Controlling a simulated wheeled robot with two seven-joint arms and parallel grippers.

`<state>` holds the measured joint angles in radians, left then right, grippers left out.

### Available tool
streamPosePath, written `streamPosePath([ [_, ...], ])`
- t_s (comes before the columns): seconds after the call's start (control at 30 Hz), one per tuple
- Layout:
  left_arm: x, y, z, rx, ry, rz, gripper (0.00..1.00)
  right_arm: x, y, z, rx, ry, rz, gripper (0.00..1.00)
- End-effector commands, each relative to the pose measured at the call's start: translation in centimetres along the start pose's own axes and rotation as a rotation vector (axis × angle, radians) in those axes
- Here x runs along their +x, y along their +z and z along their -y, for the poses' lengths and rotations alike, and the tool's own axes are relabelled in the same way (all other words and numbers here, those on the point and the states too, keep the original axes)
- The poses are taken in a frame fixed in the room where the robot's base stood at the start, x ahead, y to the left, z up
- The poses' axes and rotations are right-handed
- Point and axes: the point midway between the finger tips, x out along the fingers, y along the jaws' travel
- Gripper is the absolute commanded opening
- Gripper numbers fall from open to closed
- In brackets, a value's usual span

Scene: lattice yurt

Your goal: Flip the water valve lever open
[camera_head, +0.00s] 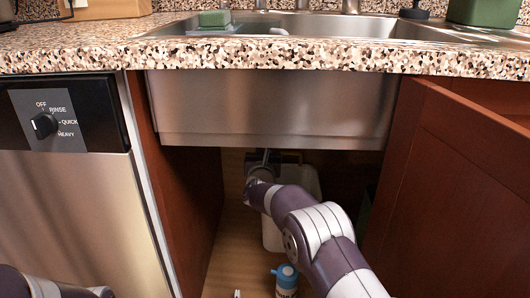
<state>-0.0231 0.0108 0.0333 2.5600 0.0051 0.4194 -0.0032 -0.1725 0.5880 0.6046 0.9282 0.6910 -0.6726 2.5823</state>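My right arm reaches into the open cabinet under the sink, and its dark gripper (263,158) is at the back, just below the steel sink basin (270,105). The gripper is small and shadowed, so I cannot tell whether its fingers are open or shut. The water valve and its lever cannot be made out; the gripper and wrist may cover them. My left arm shows only in part at the bottom left corner, and its gripper is not clearly in view.
A red-brown cabinet door (455,190) stands open at the right. A whitish container (272,238) stands behind my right arm. A blue-capped bottle (286,280) stands on the wooden cabinet floor (230,250). The dishwasher (85,215) is at the left, and a speckled countertop (80,52) is above.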

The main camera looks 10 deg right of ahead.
Motion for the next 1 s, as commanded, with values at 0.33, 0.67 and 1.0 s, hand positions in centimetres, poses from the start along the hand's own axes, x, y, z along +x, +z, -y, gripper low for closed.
streamPosePath([
  [0.33,0.0,0.0,0.0,0.0,0.0,0.0,0.0,0.0,-0.2,0.0,0.001,0.001,-0.005,0.45],
  [0.67,-0.5,-0.1,0.0,0.0,0.0,0.0,0.0,-0.6,0.1,0.0,-0.001,0.0,-0.003,0.45],
  [1.0,-4.3,-0.5,0.0,0.0,0.0,0.0,0.0,-8.6,0.6,-0.1,-0.002,0.003,-0.005,0.45],
])
